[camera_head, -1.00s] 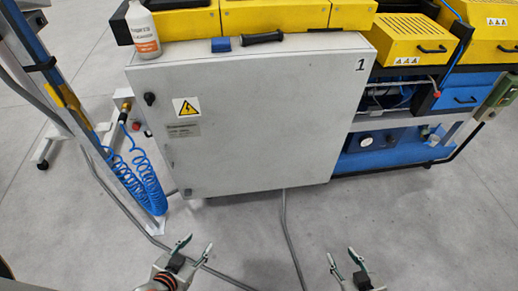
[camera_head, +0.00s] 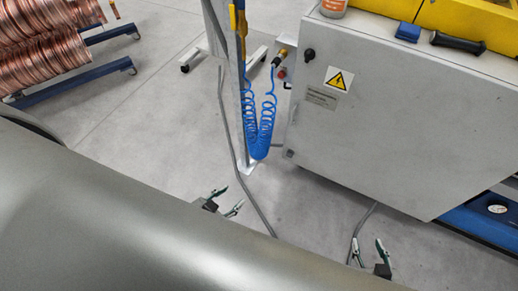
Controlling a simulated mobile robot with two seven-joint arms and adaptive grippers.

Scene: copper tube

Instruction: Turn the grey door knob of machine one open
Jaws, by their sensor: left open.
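The grey cabinet door (camera_head: 385,115) of the machine fills the right of the head view and is closed. A small dark knob (camera_head: 310,55) sits near its upper left corner, above a yellow warning sign (camera_head: 339,80). I cannot make out which way the knob is turned. My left gripper (camera_head: 229,199) is open and empty, below and left of the door in the picture, apart from it. My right gripper (camera_head: 368,244) is open and empty, below the door in the picture. Neither gripper touches the knob. The rest of both arms is largely hidden.
A blue coiled hose (camera_head: 258,130) hangs by a post left of the cabinet. A black handle (camera_head: 457,42) and a blue block (camera_head: 408,32) lie on top. Copper coils (camera_head: 45,45) stand at the far left. A large dark rounded surface close up blocks the lower left.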

